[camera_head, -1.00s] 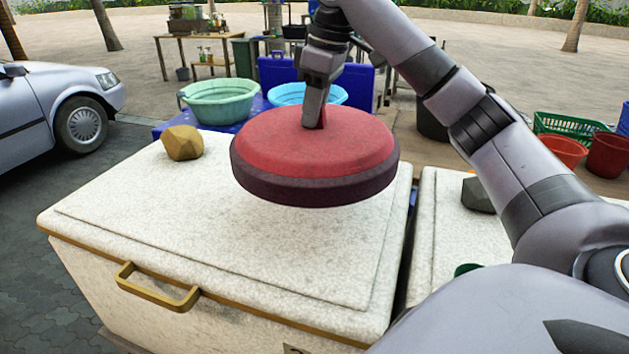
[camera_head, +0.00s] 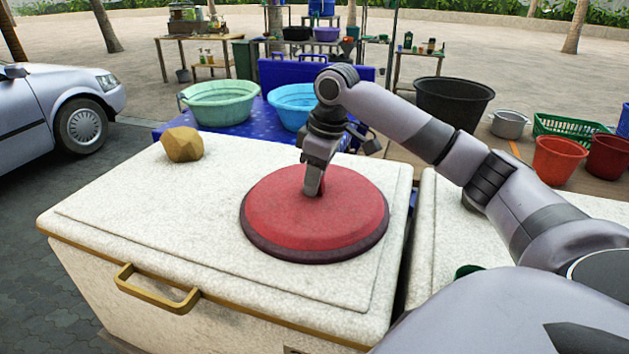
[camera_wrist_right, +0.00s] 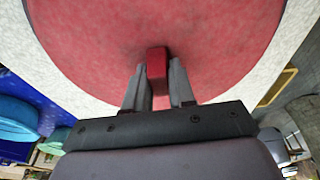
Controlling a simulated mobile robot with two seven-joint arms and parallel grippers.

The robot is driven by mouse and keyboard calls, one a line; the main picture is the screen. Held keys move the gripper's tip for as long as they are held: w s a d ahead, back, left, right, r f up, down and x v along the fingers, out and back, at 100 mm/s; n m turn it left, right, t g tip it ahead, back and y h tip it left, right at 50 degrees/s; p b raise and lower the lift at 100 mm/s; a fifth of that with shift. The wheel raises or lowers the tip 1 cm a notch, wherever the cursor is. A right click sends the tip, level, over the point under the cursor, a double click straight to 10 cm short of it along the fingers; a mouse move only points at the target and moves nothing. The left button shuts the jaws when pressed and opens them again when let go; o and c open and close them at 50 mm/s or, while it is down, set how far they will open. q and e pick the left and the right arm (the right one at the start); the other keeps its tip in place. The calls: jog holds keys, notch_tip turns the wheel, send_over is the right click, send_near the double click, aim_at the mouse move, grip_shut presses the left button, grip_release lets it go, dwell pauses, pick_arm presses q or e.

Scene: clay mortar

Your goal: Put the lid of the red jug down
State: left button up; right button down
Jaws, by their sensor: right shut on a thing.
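The lid of the red jug (camera_head: 340,222) is a wide red disc with a dark purple rim. In the head view it lies flat on the white top of the chest (camera_head: 150,215), right of the middle. My right gripper (camera_head: 314,190) is above it, pointing down, shut on the lid's small knob. In the right wrist view the red knob (camera_wrist_right: 157,66) is between the two fingers (camera_wrist_right: 158,85), and the lid (camera_wrist_right: 100,30) fills the upper part. My left gripper is not in view. The red jug itself cannot be made out.
A tan faceted stone (camera_head: 182,144) lies on the chest's back left. A gold handle (camera_head: 157,290) is on its front. Behind are a green basin (camera_head: 218,103) and a blue basin (camera_head: 293,106). A second white chest (camera_head: 450,235) stands right, across a narrow gap. The chest's left top is clear.

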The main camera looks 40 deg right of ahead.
aim_at(326, 194)
jog(key=shift+f, duration=0.35)
jog(key=c, duration=0.9)
grip_release()
jog(key=shift+f, duration=0.1)
jog(key=shift+c, duration=0.2)
jog(key=v, duration=1.2)
jog(key=shift+w, duration=0.1)
